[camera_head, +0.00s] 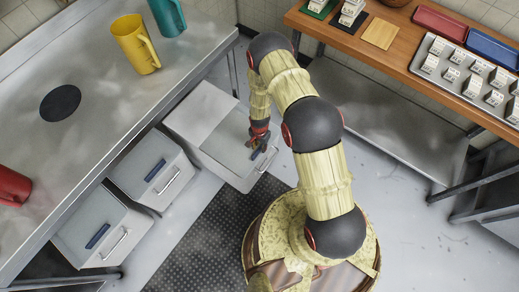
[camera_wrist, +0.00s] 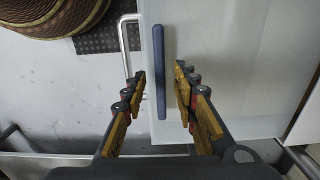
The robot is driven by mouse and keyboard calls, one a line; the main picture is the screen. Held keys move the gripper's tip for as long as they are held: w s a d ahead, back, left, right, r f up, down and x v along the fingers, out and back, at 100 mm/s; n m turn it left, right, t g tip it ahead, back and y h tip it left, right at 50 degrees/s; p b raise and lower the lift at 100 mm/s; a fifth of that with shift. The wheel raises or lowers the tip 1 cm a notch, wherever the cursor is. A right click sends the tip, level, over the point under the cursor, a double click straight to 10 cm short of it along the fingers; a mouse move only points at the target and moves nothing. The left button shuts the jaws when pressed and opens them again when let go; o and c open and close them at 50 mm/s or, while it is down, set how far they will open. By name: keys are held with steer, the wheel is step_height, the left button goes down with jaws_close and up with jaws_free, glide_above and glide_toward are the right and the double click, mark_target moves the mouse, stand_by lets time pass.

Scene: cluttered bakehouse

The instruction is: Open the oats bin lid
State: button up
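A pale grey bin (camera_head: 198,112) stands by the far end of the left steel table, its lid looking shut. No oats label is readable. In the wrist view its lid (camera_wrist: 235,60) has a long dark blue bar handle (camera_wrist: 159,40), with a wire handle (camera_wrist: 125,40) at the front edge. My gripper (camera_head: 261,147) is over the front part of this bin. In the wrist view my gripper (camera_wrist: 160,76) is open, its fingers on either side of the blue bar with gaps. I cannot tell whether the fingertips reach down to the bar's height.
Two similar bins (camera_head: 147,165) (camera_head: 88,228) with blue bars stand under the steel table (camera_head: 110,100). On it are yellow (camera_head: 136,45), teal (camera_head: 167,15) and red (camera_head: 12,187) jugs. A wooden counter (camera_head: 400,50) with trays stands right. A dark mat (camera_head: 215,240) lies on the floor.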

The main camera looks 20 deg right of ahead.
steer(key=shift+f, duration=1.35)
steer(key=shift+c, duration=0.8)
jaws_close()
